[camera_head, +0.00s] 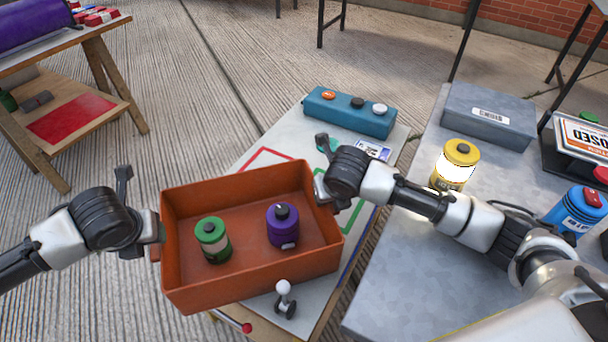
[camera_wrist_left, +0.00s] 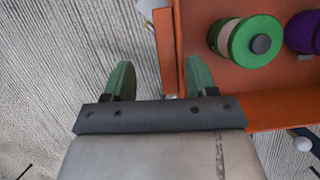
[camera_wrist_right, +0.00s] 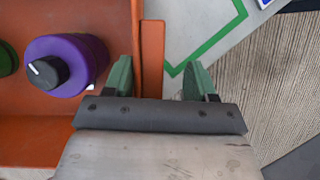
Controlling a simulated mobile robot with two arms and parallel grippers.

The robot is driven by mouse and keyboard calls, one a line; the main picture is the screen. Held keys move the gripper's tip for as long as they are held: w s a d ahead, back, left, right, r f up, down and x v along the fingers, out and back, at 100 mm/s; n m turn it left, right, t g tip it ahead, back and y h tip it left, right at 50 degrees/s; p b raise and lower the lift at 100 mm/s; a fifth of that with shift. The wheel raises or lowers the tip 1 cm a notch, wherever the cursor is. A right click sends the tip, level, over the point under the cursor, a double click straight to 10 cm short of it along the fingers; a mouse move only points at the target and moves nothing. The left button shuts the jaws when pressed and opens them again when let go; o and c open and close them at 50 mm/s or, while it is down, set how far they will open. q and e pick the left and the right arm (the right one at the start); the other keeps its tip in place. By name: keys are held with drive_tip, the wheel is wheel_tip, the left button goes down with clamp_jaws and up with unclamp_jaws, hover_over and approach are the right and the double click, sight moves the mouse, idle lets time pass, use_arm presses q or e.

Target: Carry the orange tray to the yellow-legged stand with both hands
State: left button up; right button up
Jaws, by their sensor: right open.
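The orange tray (camera_head: 251,285) is in the middle of the head view, over a light-topped table, its left part beyond the table's edge. A green canister (camera_head: 213,241) and a purple canister (camera_head: 283,229) stand inside it. My left gripper (camera_head: 158,233) is at the tray's left end; in the left wrist view its fingers (camera_wrist_left: 160,80) are apart on either side of the tray's end wall. My right gripper (camera_head: 322,187) is at the right end; its fingers (camera_wrist_right: 160,78) are apart with an orange end piece between them. I cannot make out a yellow-legged stand.
A teal box with knobs (camera_head: 350,112) lies behind the tray. The grey table (camera_head: 400,290) at right holds a yellow lantern (camera_head: 457,162), a grey box (camera_head: 488,114) and a blue canister (camera_head: 577,211). A small joystick (camera_head: 284,297) stands in front of the tray. A wooden table (camera_head: 108,80) is far left.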

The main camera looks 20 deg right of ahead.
sight(330, 208)
drive_tip(key=a+f, duration=0.1)
drive_tip(key=s+f, duration=0.1)
drive_tip(key=shift+s+a+f+g+y, duration=0.2)
drive_tip(key=shift+a+f+g+y, duration=0.1)
drive_tip(key=shift+a, duration=0.1)
drive_tip(key=v, duration=0.5)
drive_tip(key=shift+d+r, duration=0.1)
drive_tip(key=shift+r, duration=0.35)
use_arm(q)
drive_tip(key=v, duration=0.3)
drive_tip(key=shift+d+r, duration=0.2)
use_arm(e)
drive_tip(key=r, duration=0.2)
drive_tip(key=d+r, duration=0.1)
drive_tip(key=shift+d+r, duration=0.1)
drive_tip(key=shift+r, duration=0.3)
use_arm(q)
drive_tip(key=shift+s, duration=0.15)
use_arm(e)
drive_tip(key=shift+s+r, duration=0.1)
drive_tip(key=shift+r, duration=0.15)
use_arm(q)
drive_tip(key=shift+p, duration=0.3)
drive_tip(key=shift+r, duration=0.1)
drive_tip(key=p+v, duration=0.9)
drive_tip(key=p, duration=0.3)
use_arm(e)
wheel_tip(330, 208, up, 12)
